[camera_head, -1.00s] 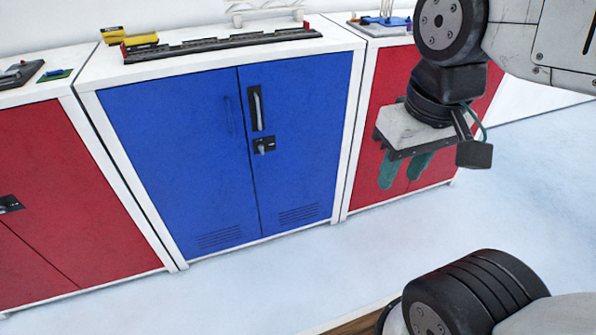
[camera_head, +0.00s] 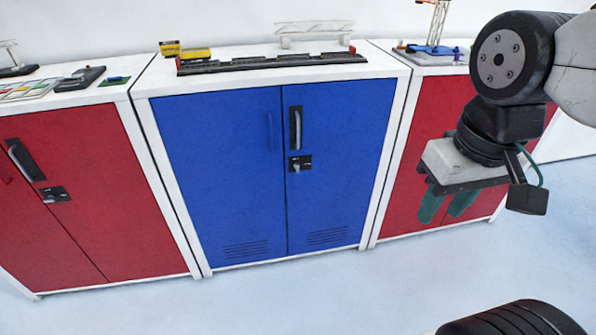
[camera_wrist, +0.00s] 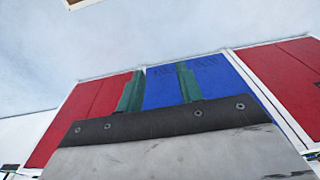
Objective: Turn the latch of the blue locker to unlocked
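The blue locker (camera_head: 222,165) stands in the middle of the head view with both doors closed. Its latch (camera_head: 300,163) is a small dark plate with a silver knob, below a dark handle (camera_head: 296,127) on the right door. The knob's exact turn is too small to tell. My gripper (camera_head: 446,208) hangs to the right of the latch, in front of the right red locker, with its green fingers pointing down. The fingers are apart and nothing is between them. In the wrist view the gripper (camera_wrist: 158,88) shows two separated fingers, with the blue locker (camera_wrist: 215,82) behind them.
Red lockers stand on the left (camera_head: 90,200) and right (camera_head: 410,170) of the blue one. Model crane parts and a yellow toy vehicle (camera_head: 185,52) lie on the white tops. The pale floor (camera_head: 330,290) in front is clear.

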